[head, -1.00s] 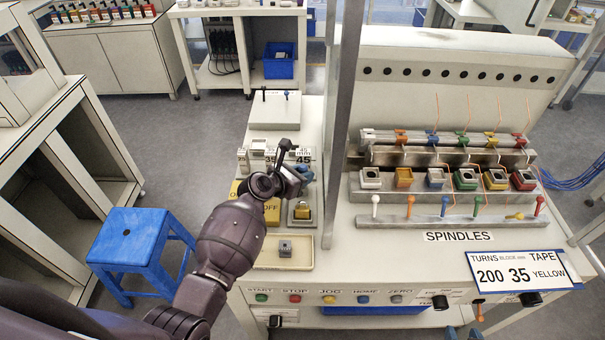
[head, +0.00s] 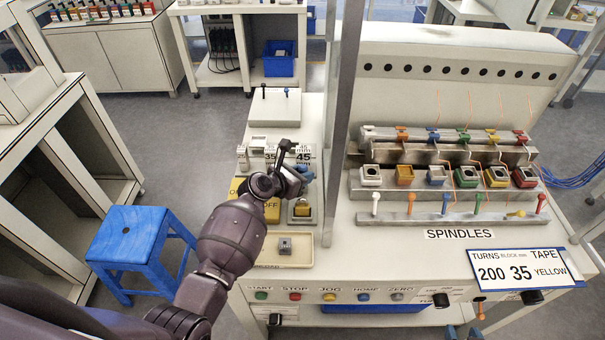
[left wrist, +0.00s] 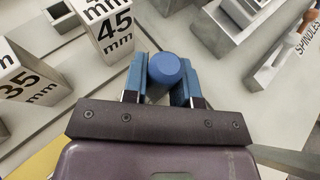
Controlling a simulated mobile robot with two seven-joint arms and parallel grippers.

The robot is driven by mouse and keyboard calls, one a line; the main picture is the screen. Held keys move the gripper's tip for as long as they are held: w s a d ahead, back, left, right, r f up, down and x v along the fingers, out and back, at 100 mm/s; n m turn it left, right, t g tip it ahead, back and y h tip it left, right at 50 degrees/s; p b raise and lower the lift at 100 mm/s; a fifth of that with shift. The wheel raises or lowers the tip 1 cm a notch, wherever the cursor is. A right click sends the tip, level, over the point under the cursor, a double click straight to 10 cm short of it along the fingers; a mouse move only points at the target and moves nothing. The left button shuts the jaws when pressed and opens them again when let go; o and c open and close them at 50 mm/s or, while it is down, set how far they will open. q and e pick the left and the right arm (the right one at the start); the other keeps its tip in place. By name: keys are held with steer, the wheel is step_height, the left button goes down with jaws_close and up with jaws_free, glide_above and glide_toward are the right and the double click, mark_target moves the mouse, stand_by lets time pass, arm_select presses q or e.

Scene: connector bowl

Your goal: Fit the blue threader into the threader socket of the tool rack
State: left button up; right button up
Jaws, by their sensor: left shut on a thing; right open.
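My left gripper (head: 303,173) is over the left part of the bench, by the 45 mm block. In the left wrist view, its blue-padded fingers (left wrist: 160,85) are shut on a round blue piece, the blue threader (left wrist: 165,68), seen nearly end-on. Its lower part is hidden. In the head view, the gripper largely covers the threader. My right gripper (head: 463,333) is open at the bottom edge, mostly cut off.
The 45 mm block (left wrist: 112,35) and 35 mm block (left wrist: 30,85) stand left of the fingers. A metal post (head: 342,130) rises to the right, before the spindle row (head: 440,190).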

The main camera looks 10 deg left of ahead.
arm_select(q)
steer(key=shift+f, duration=0.1)
arm_select(e)
steer(key=shift+f, duration=0.1)
arm_select(q)
steer(key=o, duration=1)
steer(key=shift+s+a, duration=0.1)
steer(key=shift+s, duration=0.05)
steer(key=p+v, duration=0.1)
steer(key=v, duration=0.3)
steer(key=shift+s+a, duration=0.1)
steer(key=v, duration=0.5)
steer(key=shift+p, duration=0.35)
steer(key=shift+s+a+r, duration=0.25)
steer(key=shift+s+a, duration=0.05)
steer(key=shift+s, duration=0.2)
arm_select(e)
steer(key=shift+s+r, duration=0.15)
steer(key=shift+r, duration=0.75)
steer(key=shift+w+r, duration=0.15)
steer(key=shift+w, duration=0.1)
